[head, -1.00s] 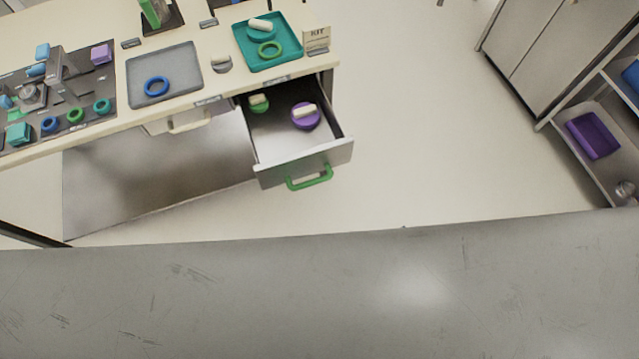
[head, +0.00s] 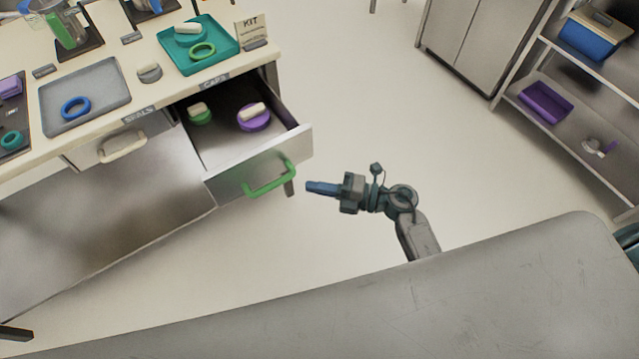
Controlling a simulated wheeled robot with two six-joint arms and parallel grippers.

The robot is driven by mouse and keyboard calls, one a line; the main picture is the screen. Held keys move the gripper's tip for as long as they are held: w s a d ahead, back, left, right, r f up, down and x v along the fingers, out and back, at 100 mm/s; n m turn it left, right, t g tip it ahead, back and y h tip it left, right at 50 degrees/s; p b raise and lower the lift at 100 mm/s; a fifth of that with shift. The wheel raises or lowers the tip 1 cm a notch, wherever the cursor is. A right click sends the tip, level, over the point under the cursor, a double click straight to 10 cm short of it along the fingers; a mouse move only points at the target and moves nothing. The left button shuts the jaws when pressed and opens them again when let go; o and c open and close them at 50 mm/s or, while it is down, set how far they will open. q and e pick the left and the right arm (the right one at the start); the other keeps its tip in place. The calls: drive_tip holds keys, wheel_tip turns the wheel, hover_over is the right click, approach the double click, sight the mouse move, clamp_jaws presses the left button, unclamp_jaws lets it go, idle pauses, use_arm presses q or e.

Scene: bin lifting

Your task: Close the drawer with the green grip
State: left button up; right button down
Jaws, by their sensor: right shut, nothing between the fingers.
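The drawer (head: 238,180) with the green grip (head: 270,178) stands pulled out under the right end of the workbench, beneath a label reading CAPS. A green cap (head: 201,117) and a purple cap (head: 256,123), each with a cream handle, lie inside it. My right gripper (head: 309,187) is to the right of the green grip, its blue fingers together and pointing left toward it. It holds nothing, and a small gap shows between its tips and the grip. My left gripper is not in view.
A closed drawer with a cream grip (head: 123,147) sits to the left, labelled SEALS. The workbench top carries a grey tray (head: 105,73), a teal tray (head: 227,35) and a KIT sign (head: 251,30). Shelves (head: 575,150) stand at the right. Clear floor lies between.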

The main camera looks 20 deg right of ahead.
sight(264, 167)
drive_tip(key=x, duration=0.3)
drive_tip(key=w+p+x, duration=0.1)
drive_tip(key=x, duration=0.2)
drive_tip(key=d+p+x, duration=0.1)
drive_tip(key=x, duration=0.2)
drive_tip(key=shift+w+r, duration=0.1)
drive_tip(key=shift+w, duration=0.3)
drive_tip(key=shift+w+a, duration=0.15)
drive_tip(key=shift+w, duration=0.35)
